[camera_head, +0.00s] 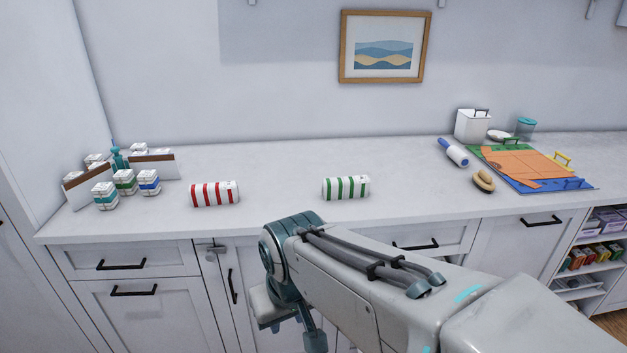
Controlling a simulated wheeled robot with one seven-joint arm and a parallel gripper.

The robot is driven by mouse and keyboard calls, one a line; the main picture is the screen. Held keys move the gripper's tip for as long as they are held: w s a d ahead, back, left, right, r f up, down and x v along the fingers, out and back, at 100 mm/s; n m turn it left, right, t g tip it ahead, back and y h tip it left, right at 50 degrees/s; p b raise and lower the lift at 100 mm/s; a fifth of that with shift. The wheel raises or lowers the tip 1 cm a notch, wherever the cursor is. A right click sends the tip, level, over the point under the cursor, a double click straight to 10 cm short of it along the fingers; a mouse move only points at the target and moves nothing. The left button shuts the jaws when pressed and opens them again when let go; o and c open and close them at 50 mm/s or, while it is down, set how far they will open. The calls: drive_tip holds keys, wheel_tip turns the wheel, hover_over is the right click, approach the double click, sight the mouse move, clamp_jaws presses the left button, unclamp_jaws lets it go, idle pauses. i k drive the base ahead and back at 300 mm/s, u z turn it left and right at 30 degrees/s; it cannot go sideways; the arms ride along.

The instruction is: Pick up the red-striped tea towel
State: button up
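The red-striped tea towel (214,194) is a white roll with red bands. It lies on its side on the worktop, left of the middle in the head view, near the front edge. A similar roll with green stripes (346,188) lies to its right, with a clear gap between them. My arm reaches in from the lower right and bends down in front of the worktop, to the right of and below the red-striped towel. The fingers of my gripper cannot be made out. Nothing touches or covers the red-striped towel.
Small patterned boxes (124,182) and a teal bottle stand at the left end. On the right are a blue-and-white roll (453,152), a tan oval item (483,181), a white canister (472,125) and a colourful mat (500,164). Worktop around the red-striped towel is clear.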

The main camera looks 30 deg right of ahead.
sight(201, 195)
drive_tip(key=u, duration=0.25)
drive_tip(key=i, duration=1.15)
drive_tip(key=u, duration=0.15)
